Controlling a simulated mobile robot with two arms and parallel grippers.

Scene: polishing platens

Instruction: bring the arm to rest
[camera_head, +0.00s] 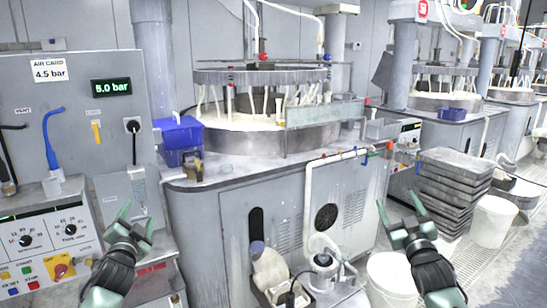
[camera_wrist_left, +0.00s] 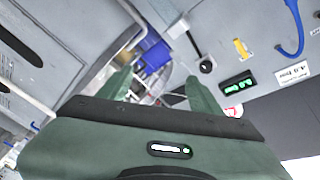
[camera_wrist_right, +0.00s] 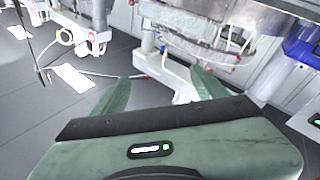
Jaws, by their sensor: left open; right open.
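My left gripper (camera_head: 137,221) is at the lower left of the head view, in front of the grey control panel and the polishing machine. Its green fingers stand apart and hold nothing; they also show in the left wrist view (camera_wrist_left: 160,85). My right gripper (camera_head: 398,209) is at the lower right of the head view, in front of the machine's right side and the stacked trays. Its fingers are spread and empty, as the right wrist view also shows (camera_wrist_right: 160,90). Neither gripper visibly touches anything.
The polishing machine (camera_head: 200,220) fills the middle. A blue bin (camera_head: 180,133) sits on its left corner. A control panel (camera_head: 70,100) reading 5.0 bar stands at left. Stacked grey trays (camera_head: 455,185) and white buckets (camera_head: 492,222) (camera_head: 392,280) stand at right. A white jug (camera_head: 270,268) is low in front.

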